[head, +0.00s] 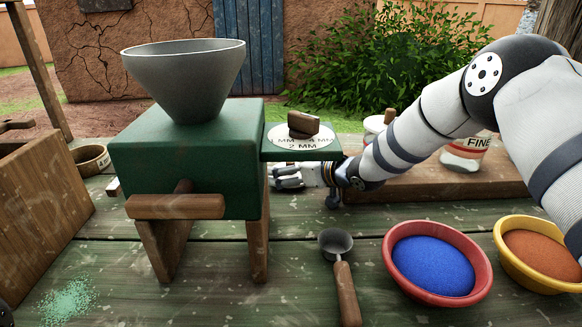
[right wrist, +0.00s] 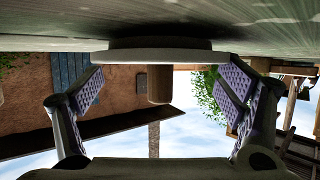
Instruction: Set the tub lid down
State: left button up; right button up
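In the right wrist view, which is upside down, a round grey lid (right wrist: 120,57) with a brown knob (right wrist: 160,86) lies flat against or very close to the table boards. My right gripper (right wrist: 160,95) is open, its purple-padded fingers spread on both sides of the knob with clear gaps. In the head view my right gripper (head: 290,178) is behind the green mill (head: 190,160), partly hidden by its side plate; the lid cannot be made out there.
A jar marked FINE (head: 465,157) stands on a wooden board (head: 430,184). A scoop (head: 345,285), a red bowl of blue powder (head: 397,283) and a yellow bowl of orange powder (head: 510,268) are in front. A wooden box (head: 40,215) is at left. Bare table shows front centre.

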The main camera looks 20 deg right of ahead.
aim_at(293, 164)
jog(key=shift+o, duration=0.2)
jog(key=shift+s+f, duration=0.2)
jog(key=shift+f, duration=0.35)
jog(key=shift+r, duration=0.1)
jog(key=s+r, duration=0.1)
jog(key=s+d+r+p, duration=0.1)
jog(key=r, duration=0.1)
jog(key=shift+s+r, duration=0.15)
jog(key=shift+s, duration=0.15)
jog(key=p+v, duration=0.2)
jog(key=v, duration=0.5)
jog(key=shift+s+d+r, duration=0.15)
pick_arm(q)
jog(key=shift+t, duration=0.7)
jog(key=shift+w+r, duration=1.85)
pick_arm(e)
jog(key=shift+s+d, duration=0.15)
jog(key=shift+s, duration=0.35)
